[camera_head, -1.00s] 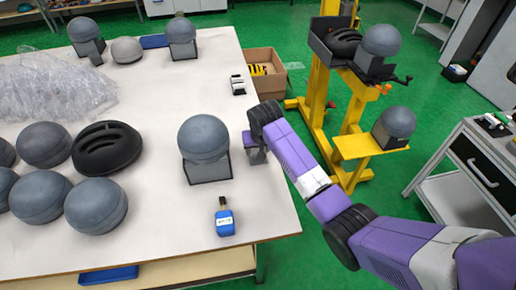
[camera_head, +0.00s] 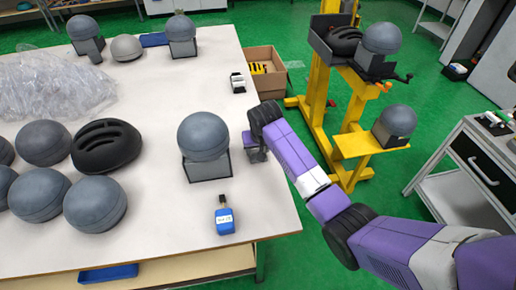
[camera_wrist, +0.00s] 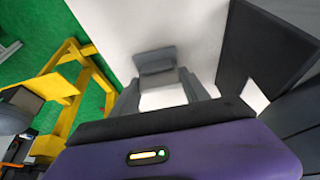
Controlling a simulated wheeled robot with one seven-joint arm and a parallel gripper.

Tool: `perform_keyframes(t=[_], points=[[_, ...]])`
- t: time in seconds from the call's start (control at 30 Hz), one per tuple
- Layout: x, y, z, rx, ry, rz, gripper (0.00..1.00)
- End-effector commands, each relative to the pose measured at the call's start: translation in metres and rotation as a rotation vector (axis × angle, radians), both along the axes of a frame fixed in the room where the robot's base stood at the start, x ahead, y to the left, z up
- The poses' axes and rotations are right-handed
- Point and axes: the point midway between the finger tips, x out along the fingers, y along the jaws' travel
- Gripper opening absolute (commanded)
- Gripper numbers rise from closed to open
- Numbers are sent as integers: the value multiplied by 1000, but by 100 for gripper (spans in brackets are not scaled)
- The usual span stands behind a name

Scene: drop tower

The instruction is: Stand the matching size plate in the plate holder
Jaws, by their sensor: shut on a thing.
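My gripper (camera_head: 255,148) is at the right edge of the white table, just right of a grey ball in a dark grey stand (camera_head: 207,168). In the wrist view, my gripper's two grey fingers (camera_wrist: 160,88) are shut on a small grey piece (camera_wrist: 156,61), with white tabletop beyond. A dark flat-sided part (camera_wrist: 262,50) stands close to the right of the fingers; it appears to be that stand. I cannot make out a plate or a plate holder for certain in either view. My forearm hides part of the table edge.
A yellow tower (camera_head: 327,80) rises to the right. The table's middle is mostly clear.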

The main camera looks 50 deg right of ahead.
Motion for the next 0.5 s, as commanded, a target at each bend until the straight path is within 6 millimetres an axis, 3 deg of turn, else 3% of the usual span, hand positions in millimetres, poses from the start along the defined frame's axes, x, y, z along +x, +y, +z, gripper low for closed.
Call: perform_keyframes(t=[0.2,0.23,0.33,0.5], points=[[0,0,0,0,0,0,10],[0,0,0,0,0,0,59],[0,0,0,0,0,0,79],[0,0,0,0,0,0,79]])
